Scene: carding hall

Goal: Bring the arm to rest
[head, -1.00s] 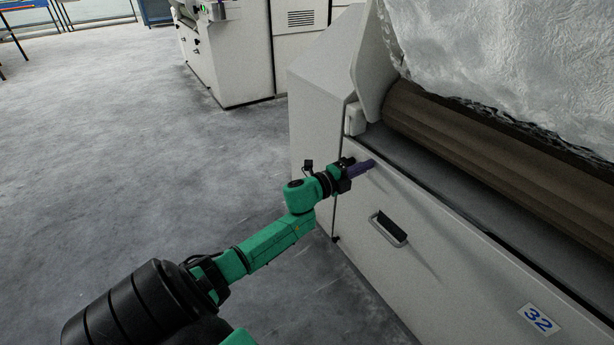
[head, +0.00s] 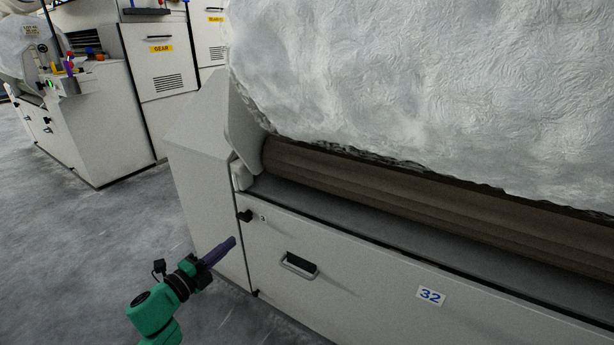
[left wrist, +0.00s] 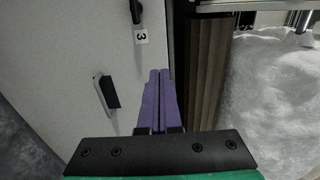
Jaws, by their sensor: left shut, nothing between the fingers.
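My left gripper (head: 219,251) has purple fingers and a green arm. In the head view it is at the lower left, in front of the left end of the machine marked 32 (head: 345,295). Its fingers lie together, with nothing between them. In the left wrist view the two purple fingers (left wrist: 159,82) are side by side, pointing at the pale machine front. The gripper appears apart from the panel. My right gripper does not show in any view.
The machine front has a recessed handle (head: 299,264) and a black knob (head: 245,216) beside a label 3. Above are a brown roller (head: 400,185) and a big white fibre roll (head: 420,90). Another machine (head: 105,120) stands at the back left. Grey floor (head: 60,260) lies open at the left.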

